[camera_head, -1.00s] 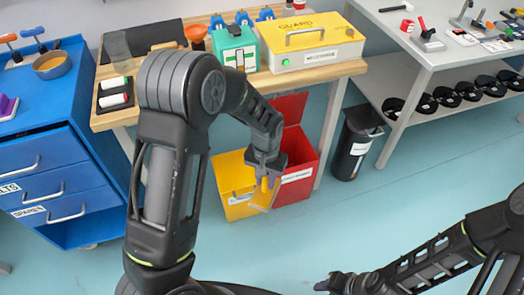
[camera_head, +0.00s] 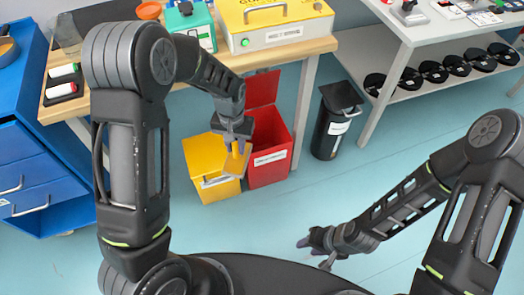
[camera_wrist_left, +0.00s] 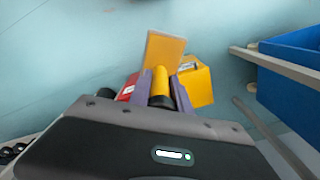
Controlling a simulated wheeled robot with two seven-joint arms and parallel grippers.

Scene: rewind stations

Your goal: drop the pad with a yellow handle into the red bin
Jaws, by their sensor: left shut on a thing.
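My left gripper (camera_head: 237,146) is shut on the yellow handle (camera_wrist_left: 160,85) of a flat yellow-orange pad (camera_wrist_left: 163,50). In the head view the pad (camera_head: 236,171) hangs below the fingers and overlaps the yellow bin. The red bin (camera_head: 268,178) stands on the floor to the right, its lid raised at the back; the gripper appears beside its left edge. The red bin also shows partly, left of the fingers, in the left wrist view (camera_wrist_left: 126,90). My right gripper (camera_head: 312,254) is empty, its fingertips apart, over the floor.
A yellow bin (camera_head: 203,158) stands against the red bin's left side. A black bin (camera_head: 325,138) is further right. A wooden bench (camera_head: 60,108) is behind, with a blue drawer cabinet (camera_head: 40,160) at left. The floor in front is clear.

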